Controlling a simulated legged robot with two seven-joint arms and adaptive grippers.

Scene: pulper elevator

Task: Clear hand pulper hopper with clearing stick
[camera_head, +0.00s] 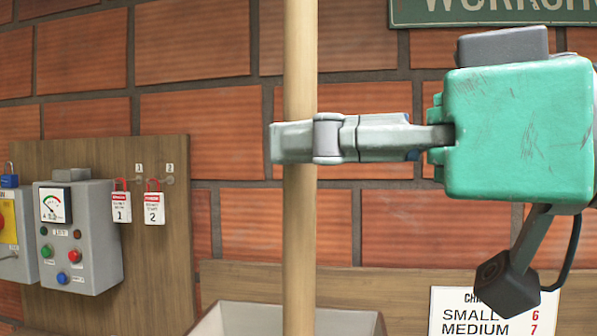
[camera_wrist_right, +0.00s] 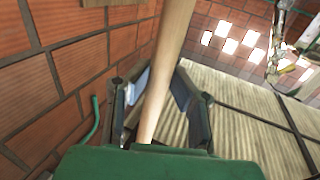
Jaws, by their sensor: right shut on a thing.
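The clearing stick (camera_head: 299,222) is a long pale wooden pole, upright in the head view. It runs from above the top edge down in front of the hopper (camera_head: 345,318), whose grey-white rim shows at the bottom edge. My right gripper (camera_head: 292,142) comes in from the right and is shut around the stick. In the right wrist view the stick (camera_wrist_right: 165,80) stands between the two fingers of my right gripper (camera_wrist_right: 160,100). The stick's lower end and the hopper's inside are hidden. My left gripper is not in view.
A grey control box (camera_head: 78,236) with a gauge and buttons is on a wooden board (camera_head: 160,270) at left, beside two red-and-white tags. A price sign (camera_head: 490,312) is at lower right. A brick wall (camera_head: 205,45) stands behind.

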